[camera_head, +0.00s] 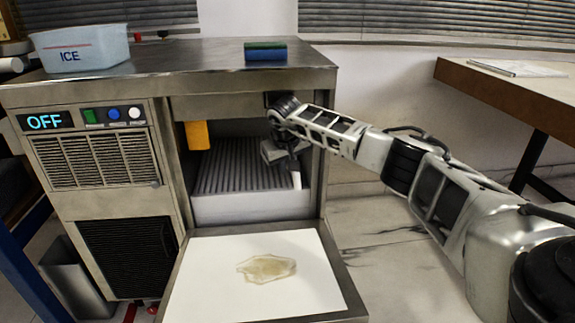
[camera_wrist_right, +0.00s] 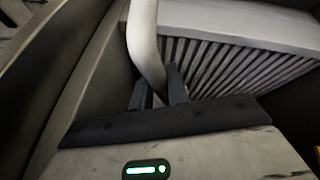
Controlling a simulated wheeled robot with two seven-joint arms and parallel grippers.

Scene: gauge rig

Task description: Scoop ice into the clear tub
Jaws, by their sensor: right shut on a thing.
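The clear tub (camera_head: 82,50), a bluish see-through box marked ICE, stands on the left end of the machine's steel top. My right gripper (camera_head: 291,168) is inside the right part of the machine's open bay. In the right wrist view my right gripper (camera_wrist_right: 160,88) is shut on a pale, curved, handle-like bar (camera_wrist_right: 146,40), likely the scoop's handle. A small pale part of it (camera_head: 296,181) shows below the gripper in the head view. The scoop's bowl is hidden. I cannot make out loose ice. My left gripper is not in view.
The ice machine's bay has a ribbed grey slope (camera_head: 235,172) inside and an orange piece (camera_head: 197,135) at its upper left. Its white door (camera_head: 205,290) lies open with a wet-looking patch. A green-and-blue block (camera_head: 265,51) lies on top. The display reads OFF.

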